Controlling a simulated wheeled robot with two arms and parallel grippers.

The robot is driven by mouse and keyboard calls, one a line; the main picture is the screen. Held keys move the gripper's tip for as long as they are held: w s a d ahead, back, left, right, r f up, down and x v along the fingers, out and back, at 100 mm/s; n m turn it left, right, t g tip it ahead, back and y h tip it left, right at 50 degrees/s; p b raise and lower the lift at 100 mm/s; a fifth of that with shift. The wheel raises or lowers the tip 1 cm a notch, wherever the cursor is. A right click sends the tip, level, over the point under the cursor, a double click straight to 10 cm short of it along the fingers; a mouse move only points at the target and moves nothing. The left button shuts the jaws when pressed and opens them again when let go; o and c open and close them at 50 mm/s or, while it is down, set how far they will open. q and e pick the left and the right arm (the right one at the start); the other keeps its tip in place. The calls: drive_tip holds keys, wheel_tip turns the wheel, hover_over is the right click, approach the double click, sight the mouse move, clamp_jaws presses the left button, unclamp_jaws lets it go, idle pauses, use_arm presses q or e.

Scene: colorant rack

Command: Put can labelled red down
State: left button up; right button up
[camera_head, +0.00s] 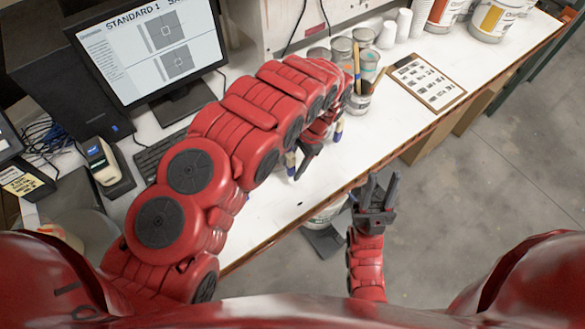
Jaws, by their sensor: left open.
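My left arm reaches over the white table, and its gripper (303,168) hangs above the tabletop, open, with nothing seen between its fingers. My right gripper (381,184) is in front of the table edge over the floor, fingers apart and empty. A large can with a red-orange label (446,12) stands at the back right of the table, cut off by the top of the picture. Its lettering is too small to read, so I cannot tell whether it is the can labelled red.
An orange-labelled can (493,18) and white cups (403,22) stand at the back. Small containers holding a brush (357,68) stand beside my left forearm. A clipboard (428,82) lies to the right. A monitor (150,50) is at the left.

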use_arm(q)
drive_tip(key=b+v, duration=0.3)
drive_tip(key=v, duration=0.7)
drive_tip(key=shift+r, duration=0.35)
drive_tip(key=shift+w+d, duration=0.15)
